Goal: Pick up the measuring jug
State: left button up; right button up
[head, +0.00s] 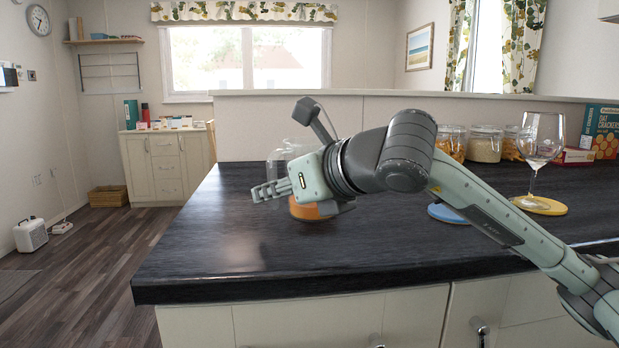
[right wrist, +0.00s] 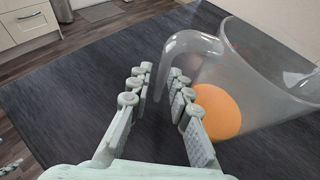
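The measuring jug is clear with a looped handle. It fills the right of the right wrist view (right wrist: 262,75), and its upper part shows faintly in the head view (head: 279,158), mostly hidden behind my right gripper (head: 268,190). An orange round coaster (head: 306,211) lies at the jug's foot and shows through its wall in the right wrist view. My right gripper's fingers (right wrist: 157,95) are apart, with the jug's handle in the gap between them. I cannot tell whether either finger touches it. My left gripper is out of view.
On the dark counter (head: 230,255) to the right stand a wine glass (head: 538,150) on a yellow coaster (head: 540,206), a blue coaster (head: 446,214), several jars (head: 484,145) and a cracker box (head: 603,132). The counter's left and front parts are clear.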

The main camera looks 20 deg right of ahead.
jog(key=shift+w+a, duration=0.1)
jog(key=shift+w, duration=0.05)
grip_shut()
dwell(0.6)
